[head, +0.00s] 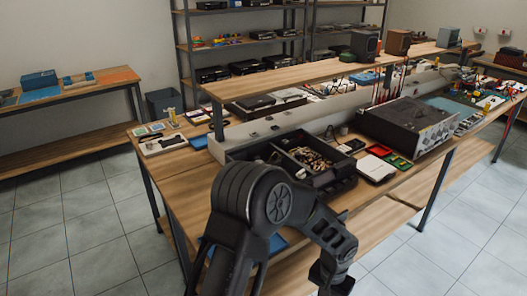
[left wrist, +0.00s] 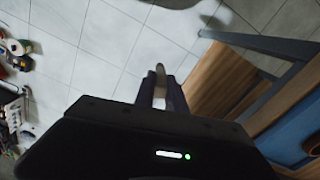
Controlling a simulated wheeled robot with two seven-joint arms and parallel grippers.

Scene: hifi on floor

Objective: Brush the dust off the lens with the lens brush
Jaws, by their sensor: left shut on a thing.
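My left gripper (left wrist: 160,82) is shut on a slim, pale thing with a tan, rounded tip, which looks like the lens brush (left wrist: 160,69). The tip stands out beyond the fingers, with tiled floor behind it. In the head view my left arm crosses the lower middle and bends down to the right. Its gripper is not clearly seen there. I cannot pick out the lens in either view. My right gripper is not in view.
A wooden workbench (head: 190,195) holds a black parts tray (head: 345,186), a black hifi unit (head: 408,125) and a white tray (head: 165,144). A raised shelf (head: 290,80) runs above it. In the wrist view, a bench leg (left wrist: 260,42) is at right, and small blurred objects (left wrist: 16,48) are at left.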

